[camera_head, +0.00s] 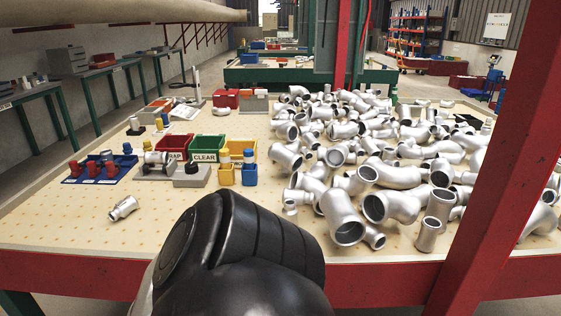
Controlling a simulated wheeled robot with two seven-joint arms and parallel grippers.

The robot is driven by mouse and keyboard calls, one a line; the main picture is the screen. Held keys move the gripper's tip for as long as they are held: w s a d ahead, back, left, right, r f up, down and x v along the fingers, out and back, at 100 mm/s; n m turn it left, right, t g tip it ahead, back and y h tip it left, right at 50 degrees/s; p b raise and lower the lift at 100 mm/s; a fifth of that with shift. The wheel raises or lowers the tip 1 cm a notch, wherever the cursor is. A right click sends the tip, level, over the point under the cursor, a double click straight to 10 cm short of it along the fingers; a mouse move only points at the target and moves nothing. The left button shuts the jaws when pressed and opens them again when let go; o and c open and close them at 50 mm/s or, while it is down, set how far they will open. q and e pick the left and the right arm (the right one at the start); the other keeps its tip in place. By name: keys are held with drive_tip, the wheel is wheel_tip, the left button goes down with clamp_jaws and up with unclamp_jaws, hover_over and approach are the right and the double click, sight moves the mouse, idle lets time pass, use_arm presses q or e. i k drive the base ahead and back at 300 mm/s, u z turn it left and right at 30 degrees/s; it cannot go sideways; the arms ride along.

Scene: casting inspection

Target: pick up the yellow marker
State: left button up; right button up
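Several small yellow items stand on the left half of the table, and I cannot tell for sure which is the marker. My own thick black arm link rises at the bottom centre and hides the front part of the table. Neither gripper shows.
Silver pipe fittings (345,220) are heaped across the table's right half. A blue tray (78,178) holds red pieces. A red post (500,190) crosses the right. The front-left tabletop is mostly clear.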

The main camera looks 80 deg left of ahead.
sight(224, 154)
drive_tip(key=u, duration=2.7)
